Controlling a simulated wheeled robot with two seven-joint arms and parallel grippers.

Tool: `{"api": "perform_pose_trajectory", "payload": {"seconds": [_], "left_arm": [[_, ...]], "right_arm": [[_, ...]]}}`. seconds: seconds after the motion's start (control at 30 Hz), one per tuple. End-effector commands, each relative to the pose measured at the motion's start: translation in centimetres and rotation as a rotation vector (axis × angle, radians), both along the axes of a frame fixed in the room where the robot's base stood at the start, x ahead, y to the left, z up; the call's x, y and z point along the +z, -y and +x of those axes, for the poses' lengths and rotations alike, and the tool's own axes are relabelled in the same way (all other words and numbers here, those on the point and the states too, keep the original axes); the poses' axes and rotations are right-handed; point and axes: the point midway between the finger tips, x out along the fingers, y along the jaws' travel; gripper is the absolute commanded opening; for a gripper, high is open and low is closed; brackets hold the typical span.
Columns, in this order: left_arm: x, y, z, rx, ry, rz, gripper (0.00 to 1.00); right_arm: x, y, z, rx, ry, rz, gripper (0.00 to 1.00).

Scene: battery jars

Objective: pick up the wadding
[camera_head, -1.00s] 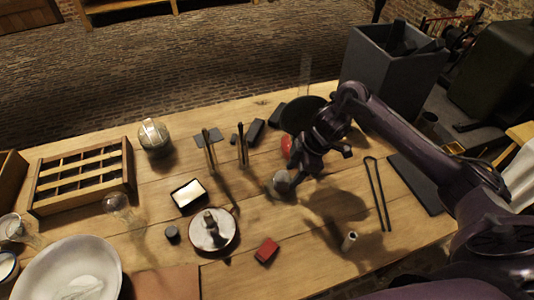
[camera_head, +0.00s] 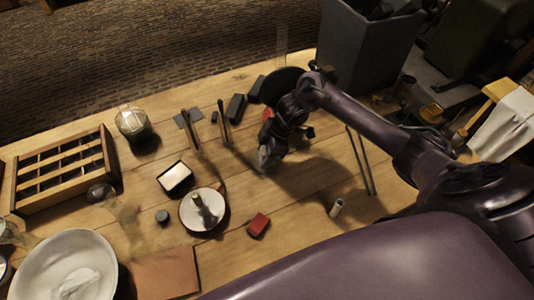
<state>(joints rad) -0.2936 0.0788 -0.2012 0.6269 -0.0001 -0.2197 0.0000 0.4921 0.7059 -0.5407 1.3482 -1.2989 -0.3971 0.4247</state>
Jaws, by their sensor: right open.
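A small pale grey lump (camera_head: 265,158), which looks like the wadding, lies on the wooden table near the middle of the head view. My right gripper (camera_head: 272,150) is right over it and hides part of it. The right gripper is open and points down. I cannot tell whether its fingers touch the lump. My left gripper is not in view.
A red block (camera_head: 258,225), a round dish (camera_head: 187,222) with a stoppered piece and a small black-rimmed tray (camera_head: 163,184) stand nearby. Upright dark rods (camera_head: 224,122) stand behind. A white bowl (camera_head: 105,262) and wooden rack (camera_head: 108,155) are at left.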

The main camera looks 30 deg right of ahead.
Motion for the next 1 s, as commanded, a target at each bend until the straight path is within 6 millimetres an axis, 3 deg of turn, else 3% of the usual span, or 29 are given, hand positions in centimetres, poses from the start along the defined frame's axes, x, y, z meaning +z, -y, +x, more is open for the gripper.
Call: {"api": "perform_pose_trajectory", "payload": {"seconds": [0.1, 0.33, 0.67, 0.87, 1.0], "left_arm": [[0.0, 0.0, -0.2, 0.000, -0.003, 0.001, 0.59], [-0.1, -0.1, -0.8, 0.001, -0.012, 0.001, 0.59], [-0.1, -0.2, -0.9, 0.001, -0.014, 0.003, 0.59], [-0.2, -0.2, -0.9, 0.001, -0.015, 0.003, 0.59], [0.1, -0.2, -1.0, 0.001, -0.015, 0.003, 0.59]], "right_arm": [[0.0, 0.0, 0.0, 0.000, 0.000, 0.000, 0.46], [0.0, 0.0, 0.0, 0.000, 0.000, 0.000, 0.18], [0.7, 0.1, 0.1, 0.000, 0.002, -0.001, 0.18], [3.4, 0.1, 0.1, 0.001, 0.005, -0.002, 0.18], [7.3, 0.2, 0.2, 0.002, 0.009, -0.004, 0.18]]}}
